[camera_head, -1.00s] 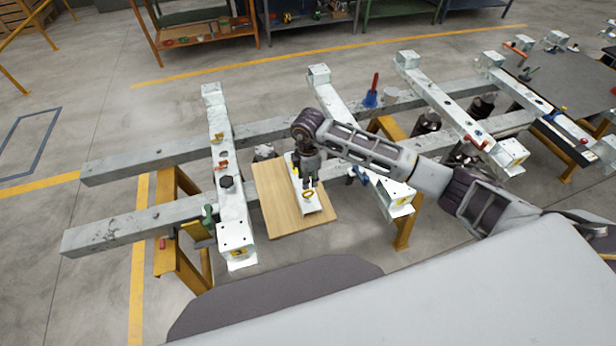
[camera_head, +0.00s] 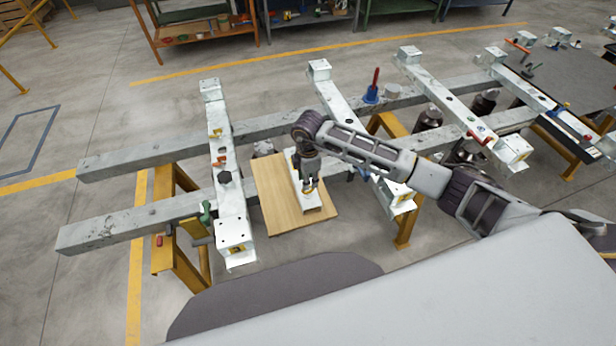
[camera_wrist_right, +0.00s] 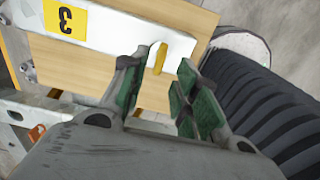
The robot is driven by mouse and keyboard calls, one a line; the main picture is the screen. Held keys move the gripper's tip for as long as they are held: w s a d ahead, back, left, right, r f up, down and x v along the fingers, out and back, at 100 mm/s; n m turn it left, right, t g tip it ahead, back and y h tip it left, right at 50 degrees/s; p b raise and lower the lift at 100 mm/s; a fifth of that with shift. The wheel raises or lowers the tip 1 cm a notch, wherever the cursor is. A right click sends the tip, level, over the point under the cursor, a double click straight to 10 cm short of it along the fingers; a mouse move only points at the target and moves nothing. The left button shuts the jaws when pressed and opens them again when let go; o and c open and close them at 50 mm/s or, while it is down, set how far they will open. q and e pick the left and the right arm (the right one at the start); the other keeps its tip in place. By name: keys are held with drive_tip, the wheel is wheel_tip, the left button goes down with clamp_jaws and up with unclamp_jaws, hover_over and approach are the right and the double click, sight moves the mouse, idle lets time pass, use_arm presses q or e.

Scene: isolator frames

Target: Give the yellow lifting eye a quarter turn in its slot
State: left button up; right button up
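The yellow lifting eye (camera_head: 308,190) stands in a short white beam (camera_head: 313,209) on a wooden board. In the right wrist view the eye (camera_wrist_right: 157,58) shows as a narrow upright yellow shape near the white beam's end (camera_wrist_right: 120,31). My right gripper (camera_head: 309,186) points down at the eye. In the right wrist view its green-padded fingers (camera_wrist_right: 160,78) are apart, one on each side of the eye, with gaps visible on both sides. The slot is hidden. My left gripper is not in view.
The wooden board (camera_head: 272,206) lies between two white crossbeams (camera_head: 230,206) (camera_head: 340,98) resting on long grey beams. Bare board shows left of that beam.

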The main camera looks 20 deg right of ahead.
sight(308, 195)
drive_tip(key=shift+f+b, duration=0.95)
drive_tip(key=shift+f, duration=0.55)
drive_tip(key=shift+f+b, duration=1.25)
drive_tip(key=shift+f, duration=0.85)
clamp_jaws()
